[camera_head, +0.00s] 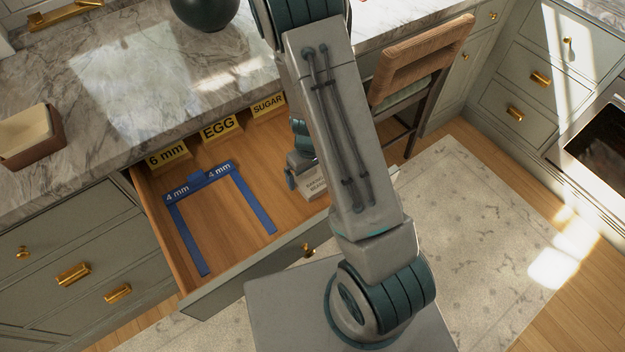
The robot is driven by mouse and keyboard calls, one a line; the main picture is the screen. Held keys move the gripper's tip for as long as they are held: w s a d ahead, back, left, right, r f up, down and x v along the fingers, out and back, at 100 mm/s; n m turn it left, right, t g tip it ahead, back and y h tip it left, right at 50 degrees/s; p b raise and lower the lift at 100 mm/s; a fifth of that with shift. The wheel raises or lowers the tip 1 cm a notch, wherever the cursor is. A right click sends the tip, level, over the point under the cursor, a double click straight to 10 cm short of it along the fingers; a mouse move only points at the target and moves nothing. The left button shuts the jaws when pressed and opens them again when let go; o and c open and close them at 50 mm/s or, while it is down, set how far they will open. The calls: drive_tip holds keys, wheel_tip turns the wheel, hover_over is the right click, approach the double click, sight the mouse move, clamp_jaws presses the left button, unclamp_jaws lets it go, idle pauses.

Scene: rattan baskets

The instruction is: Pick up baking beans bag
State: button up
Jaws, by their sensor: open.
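The baking beans bag (315,188) is a small pale item with dark lettering. It lies in the open wooden drawer (208,214), near its right side, and is partly hidden behind my arm. My gripper (293,178) is mostly hidden behind my arm links. Its visible part is over the drawer, close to the left of the bag. It is open, and I see nothing held in it. Whether it touches the bag cannot be told.
A blue U-shaped 4 mm frame (185,232) lies in the drawer's left half. Yellow labelled blocks, 6 mm (168,154), EGG (220,128) and SUGAR (268,104), line the back. The marble counter (120,80) overhangs behind. A wooden chair (418,62) stands right.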

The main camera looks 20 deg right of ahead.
drive_tip(key=c, duration=1.1)
drive_tip(key=shift+r, duration=0.1)
